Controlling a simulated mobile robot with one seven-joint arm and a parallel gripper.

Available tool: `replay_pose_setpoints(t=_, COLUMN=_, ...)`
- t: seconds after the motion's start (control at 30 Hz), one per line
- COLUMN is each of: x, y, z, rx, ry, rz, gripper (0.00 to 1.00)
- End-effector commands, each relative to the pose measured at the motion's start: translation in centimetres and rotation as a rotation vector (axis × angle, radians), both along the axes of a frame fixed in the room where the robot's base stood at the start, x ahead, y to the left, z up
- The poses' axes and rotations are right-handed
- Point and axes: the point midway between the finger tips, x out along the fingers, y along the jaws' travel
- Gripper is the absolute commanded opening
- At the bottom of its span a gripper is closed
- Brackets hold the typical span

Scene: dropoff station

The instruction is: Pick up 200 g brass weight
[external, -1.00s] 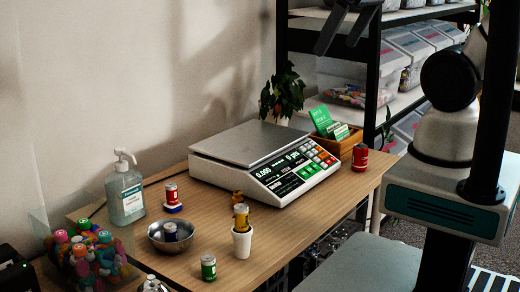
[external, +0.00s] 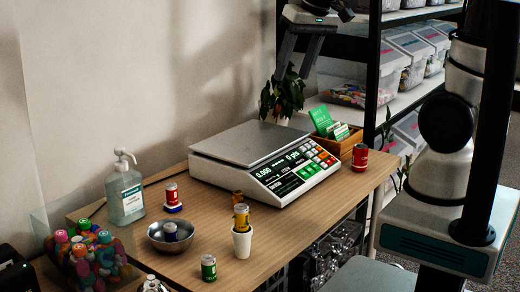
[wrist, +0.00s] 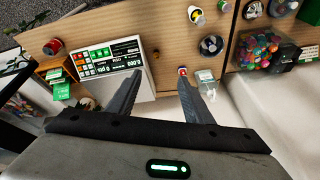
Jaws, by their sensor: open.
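A small brass-coloured piece (external: 237,196), probably the brass weight, stands on the wooden table just in front of the scale's left corner. In the wrist view the brass-coloured piece (wrist: 155,53) shows small beside the scale; no marking is readable. My gripper (external: 292,78) is open and empty, high above the back of the table near the shelf. In the wrist view its two fingers (wrist: 160,80) are spread, with the table well below them.
The scale (external: 240,143) fills the table's back. A red can (external: 360,157) and a wooden card box (external: 345,146) stand at its right. A sanitizer bottle (external: 126,195), a metal bowl (external: 157,240), a red-labelled can (external: 171,192) and a green can (external: 208,267) stand nearer. A dark shelf rises behind.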

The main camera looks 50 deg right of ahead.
Motion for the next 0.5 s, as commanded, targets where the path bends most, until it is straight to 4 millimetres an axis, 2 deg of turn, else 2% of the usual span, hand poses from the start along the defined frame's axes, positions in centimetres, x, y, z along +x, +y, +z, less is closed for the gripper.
replay_pose_setpoints(t=0.03, x=2.5, y=0.0, z=-4.4, rx=0.004, ry=0.033, rz=-0.053, gripper=0.46)
replay_pose_setpoints(t=0.2, x=9.8, y=-0.4, z=-13.2, rx=0.000, ry=0.090, rz=-0.249, gripper=0.46)
replay_pose_setpoints(t=0.3, x=13.0, y=-0.6, z=-17.8, rx=-0.016, ry=0.108, rz=-0.340, gripper=0.46)
replay_pose_setpoints(t=0.4, x=15.1, y=-0.6, z=-21.1, rx=-0.031, ry=0.115, rz=-0.405, gripper=0.46)
replay_pose_setpoints(t=0.5, x=16.2, y=-0.7, z=-22.9, rx=-0.041, ry=0.118, rz=-0.440, gripper=0.46)
